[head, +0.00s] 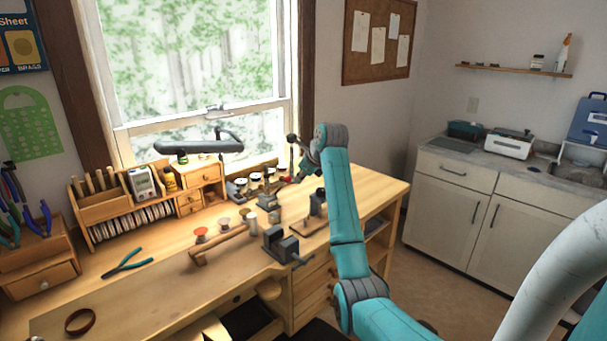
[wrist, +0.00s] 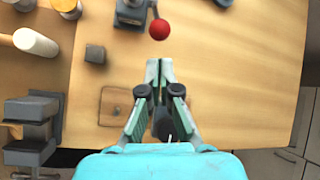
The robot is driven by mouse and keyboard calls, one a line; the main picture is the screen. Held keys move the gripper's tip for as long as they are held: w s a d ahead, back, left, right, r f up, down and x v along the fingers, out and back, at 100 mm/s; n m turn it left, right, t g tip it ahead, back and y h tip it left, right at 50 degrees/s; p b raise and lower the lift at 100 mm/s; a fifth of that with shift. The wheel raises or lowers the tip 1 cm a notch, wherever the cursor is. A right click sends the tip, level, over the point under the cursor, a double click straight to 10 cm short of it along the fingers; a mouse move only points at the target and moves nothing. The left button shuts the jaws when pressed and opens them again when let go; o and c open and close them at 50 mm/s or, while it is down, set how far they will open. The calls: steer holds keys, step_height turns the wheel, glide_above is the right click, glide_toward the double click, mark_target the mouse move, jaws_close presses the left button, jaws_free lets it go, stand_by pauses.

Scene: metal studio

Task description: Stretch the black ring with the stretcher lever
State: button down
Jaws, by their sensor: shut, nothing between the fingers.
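The stretcher (wrist: 130,12) is a grey metal device at the top edge of the wrist view, partly cut off. Its lever ends in a red ball (wrist: 159,29), just beyond my fingertips and apart from them. In the head view the stretcher (head: 268,202) stands on the bench near its back, with the red ball (head: 287,179) at its right. My gripper (wrist: 159,68) is shut and empty, pointing towards the ball above the bench. I cannot make out the black ring on the stretcher in either view.
A grey vise (head: 280,243) sits at the bench's front edge; it also shows in the wrist view (wrist: 30,115). A wooden base (wrist: 113,106) lies partly under my gripper. A small dark block (wrist: 95,54) stands left of my fingers. Bench right of my gripper is clear.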

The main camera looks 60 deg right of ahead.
steer(key=shift+x, duration=2.5)
steer(key=shift+r, duration=0.1)
steer(key=shift+w+d+r, duration=0.15)
steer(key=shift+w+r, duration=0.55)
steer(key=shift+w, duration=0.05)
